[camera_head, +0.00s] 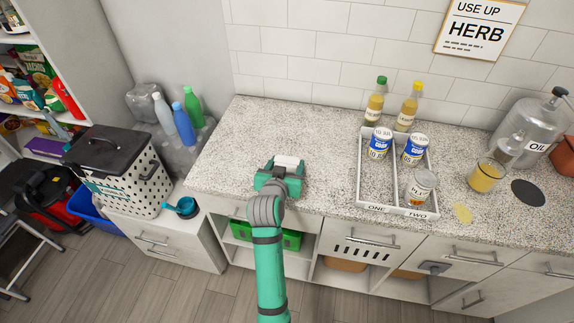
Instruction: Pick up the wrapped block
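A small pale, white block (288,161), which looks like the wrapped block, is on the left part of the speckled counter. My gripper (283,168), teal and grey, is right at it, reaching in from the front edge. Teal parts of the gripper flank the block's near side and hide its lower part. I cannot tell whether the fingers are open around the block or shut on it, nor whether the block touches the counter.
A white divided tray (387,208) with cans and a jar stands right of my gripper. Two yellow bottles (408,107) stand behind it. A yellow-filled jug (485,176) and an oil container (530,125) are farther right. The counter (255,125) behind my gripper is clear.

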